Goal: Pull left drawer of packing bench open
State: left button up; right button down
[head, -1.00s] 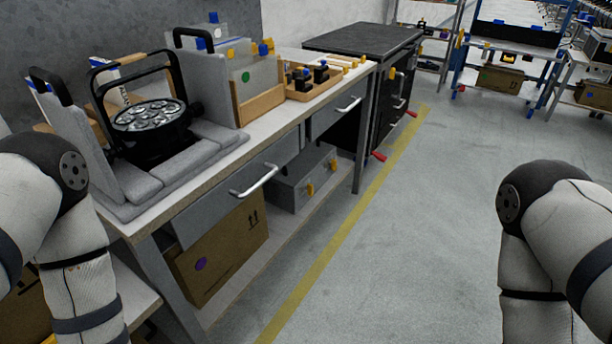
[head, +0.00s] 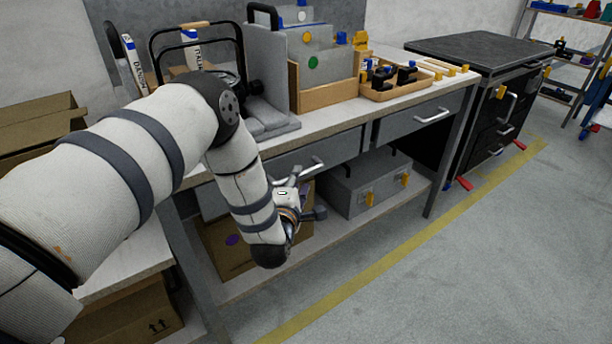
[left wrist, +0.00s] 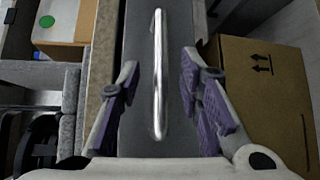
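The left drawer (head: 342,152) of the packing bench is a grey front under the worktop (head: 310,128), and it looks shut. Its silver bar handle (head: 312,166) shows just beyond my left gripper (head: 306,190). In the left wrist view the handle (left wrist: 158,75) runs upright in the picture, between the two spread purple-padded fingers of the left gripper (left wrist: 160,100). The fingers are open, with a gap on each side of the bar. My left forearm hides part of the drawer front in the head view. My right gripper is out of view.
The right drawer (head: 418,122) is shut beside it. A grey case (head: 365,187) and a cardboard box (head: 222,250) sit on the lower shelf. A wooden tray (head: 395,91) stands on the worktop. The floor (head: 430,270) in front is clear.

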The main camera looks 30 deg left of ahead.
aim_at(301, 176)
pick_arm(q)
jog(key=x, duration=0.3)
jog(key=shift+f, duration=0.2)
jog(key=shift+w+a+r, duration=0.1)
jog(key=shift+w+a, duration=0.1)
jog(key=shift+w, duration=0.4)
grip_shut()
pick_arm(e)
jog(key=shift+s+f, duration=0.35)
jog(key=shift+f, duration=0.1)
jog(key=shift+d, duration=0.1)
